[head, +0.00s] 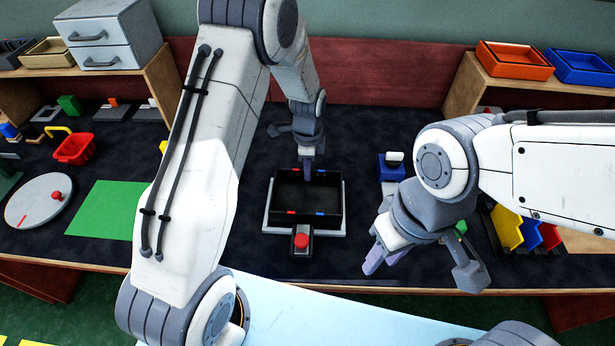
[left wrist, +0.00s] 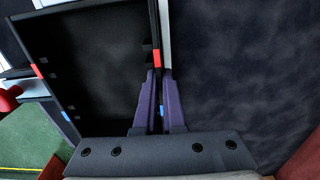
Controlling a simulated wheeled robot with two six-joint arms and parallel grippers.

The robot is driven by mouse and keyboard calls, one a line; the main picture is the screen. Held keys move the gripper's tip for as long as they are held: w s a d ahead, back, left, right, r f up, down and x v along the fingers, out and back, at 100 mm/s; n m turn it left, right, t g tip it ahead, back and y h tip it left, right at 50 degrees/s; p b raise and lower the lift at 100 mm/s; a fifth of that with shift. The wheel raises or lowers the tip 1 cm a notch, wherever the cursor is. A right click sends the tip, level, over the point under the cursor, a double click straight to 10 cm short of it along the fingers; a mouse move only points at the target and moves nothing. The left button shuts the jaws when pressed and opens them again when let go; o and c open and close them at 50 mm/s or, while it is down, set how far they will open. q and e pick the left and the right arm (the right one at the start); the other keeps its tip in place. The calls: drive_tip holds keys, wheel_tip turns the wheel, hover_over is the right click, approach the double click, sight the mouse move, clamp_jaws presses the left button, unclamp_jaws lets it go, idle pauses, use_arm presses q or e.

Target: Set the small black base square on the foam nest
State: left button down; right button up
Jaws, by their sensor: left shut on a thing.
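The small black base (head: 292,204) is an open black box with red and blue marks on its rim, in the middle of the head view. The pale foam nest (head: 266,229) shows as a light border around and under it. The base looks roughly square to the nest; I cannot tell whether it rests fully on it. My left gripper (head: 307,174) reaches down at the base's far wall. In the left wrist view its purple fingers (left wrist: 158,88) are shut on that wall, beside a red mark. My right gripper (head: 420,268) is open and empty, to the right of the base.
A red button (head: 301,242) on a black block stands in front of the base. A blue block (head: 390,168) is to the right. A green mat (head: 105,210), a round grey disc (head: 38,200) and a red basket (head: 74,149) lie left.

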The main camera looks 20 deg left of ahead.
use_arm(q)
wheel_tip(320, 180, down, 3)
drive_tip(key=shift+r, duration=0.1)
drive_tip(key=shift+s+f, duration=0.1)
drive_tip(key=shift+f, duration=0.1)
drive_tip(key=c, duration=1)
unclamp_jaws()
